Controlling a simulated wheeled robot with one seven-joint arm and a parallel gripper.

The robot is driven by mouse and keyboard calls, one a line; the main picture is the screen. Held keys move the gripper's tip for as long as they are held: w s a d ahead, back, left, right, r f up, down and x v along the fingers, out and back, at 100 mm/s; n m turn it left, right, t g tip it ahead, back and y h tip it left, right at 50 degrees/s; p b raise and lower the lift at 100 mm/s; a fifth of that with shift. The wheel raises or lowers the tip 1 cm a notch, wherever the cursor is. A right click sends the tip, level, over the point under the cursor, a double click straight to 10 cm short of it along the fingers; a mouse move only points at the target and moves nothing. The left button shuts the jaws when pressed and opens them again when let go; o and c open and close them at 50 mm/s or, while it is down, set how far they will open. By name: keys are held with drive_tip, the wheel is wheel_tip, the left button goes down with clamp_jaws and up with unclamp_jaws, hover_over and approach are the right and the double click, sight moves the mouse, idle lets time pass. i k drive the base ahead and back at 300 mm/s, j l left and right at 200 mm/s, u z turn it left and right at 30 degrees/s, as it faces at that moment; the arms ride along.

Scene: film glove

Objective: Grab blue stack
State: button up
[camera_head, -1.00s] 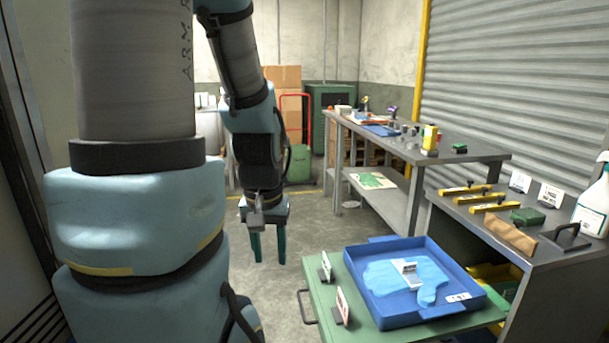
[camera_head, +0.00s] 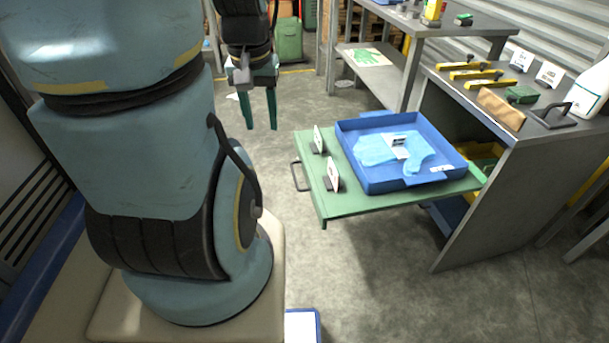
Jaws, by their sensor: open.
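A light blue, flat, film-like stack (camera_head: 374,152) lies in a darker blue tray (camera_head: 388,182), with a small white label card (camera_head: 398,146) standing on it. The tray sits on a green pull-out drawer top (camera_head: 345,207) at the right of the view. My gripper (camera_head: 260,125) hangs to the left of the drawer, pointing down. Its two teal fingers are apart with nothing between them. It is clear of the tray and the stack.
Two small sign cards (camera_head: 333,174) stand on the drawer's left part, by its handle (camera_head: 298,176). The floor (camera_head: 365,270) in front of the drawer is clear.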

sight(410, 147)
drive_tip(key=u, duration=0.4)
drive_tip(key=l+u, duration=0.35)
drive_tip(key=k+l+u, duration=0.1)
drive_tip(key=l+u, duration=0.25)
drive_tip(key=k+l+u, duration=0.1)
drive_tip(key=l+u, duration=0.25)
drive_tip(key=k+l+u, duration=0.1)
drive_tip(key=k+l, duration=0.15)
drive_tip(key=l, duration=0.25)
drive_tip(key=k+l, duration=0.3)
drive_tip(key=l, duration=0.2)
drive_tip(key=k+l+u, duration=0.15)
drive_tip(key=k+l, duration=0.15)
drive_tip(key=l, duration=0.15)
drive_tip(key=k+l+u, duration=0.1)
drive_tip(key=k+l, duration=0.2)
drive_tip(key=l, duration=0.15)
